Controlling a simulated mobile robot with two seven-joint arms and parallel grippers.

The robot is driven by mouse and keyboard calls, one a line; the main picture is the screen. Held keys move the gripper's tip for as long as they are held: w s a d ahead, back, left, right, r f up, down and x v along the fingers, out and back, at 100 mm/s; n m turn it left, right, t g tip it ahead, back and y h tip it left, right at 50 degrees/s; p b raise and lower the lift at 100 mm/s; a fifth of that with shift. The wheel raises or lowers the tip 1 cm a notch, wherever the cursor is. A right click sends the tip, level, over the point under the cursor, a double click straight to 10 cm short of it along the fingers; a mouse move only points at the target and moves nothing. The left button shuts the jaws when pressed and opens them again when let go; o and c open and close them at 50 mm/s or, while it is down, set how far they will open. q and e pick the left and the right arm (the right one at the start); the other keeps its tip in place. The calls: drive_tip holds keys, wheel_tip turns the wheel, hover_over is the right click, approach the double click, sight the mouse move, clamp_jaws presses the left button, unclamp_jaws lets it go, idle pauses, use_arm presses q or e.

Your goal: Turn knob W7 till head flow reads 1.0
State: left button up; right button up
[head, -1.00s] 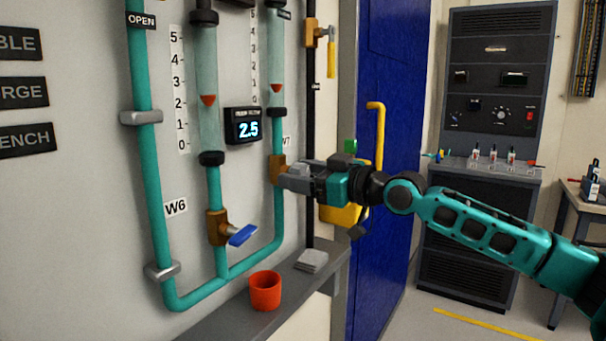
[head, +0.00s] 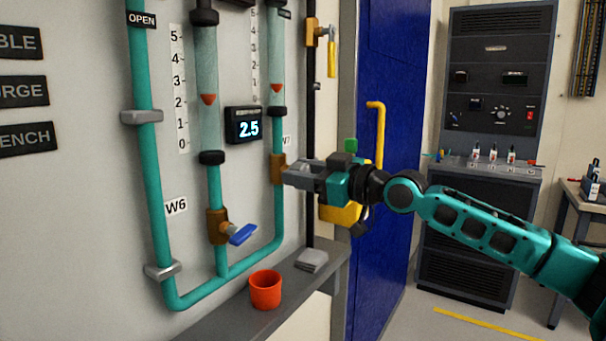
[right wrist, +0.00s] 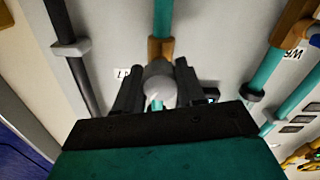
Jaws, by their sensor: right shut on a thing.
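Knob W7 is a round light grey knob (right wrist: 158,82) on a brass valve body (head: 277,170) low on the right teal pipe. In the right wrist view it sits between my fingers; in the head view my gripper hides it. My right gripper (head: 291,174) is shut on the knob, coming from the right. The W7 label (head: 286,140) is just above. The black display (head: 244,125) left of the pipe reads 2.5; its small heading is too blurred to read. The right flow tube has a red float (head: 277,88).
Valve W6 has a blue lever (head: 242,235) on the left pipe. Below, a grey shelf (head: 225,325) holds an orange-red cup (head: 265,290) and a grey stack (head: 312,260). A yellow-handled valve (head: 331,58) is up right. A blue door (head: 385,230) stands behind my right arm.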

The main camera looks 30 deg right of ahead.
drive_tip(key=shift+f, duration=0.15)
drive_tip(key=o, duration=1)
drive_tip(key=shift+o, duration=0.2)
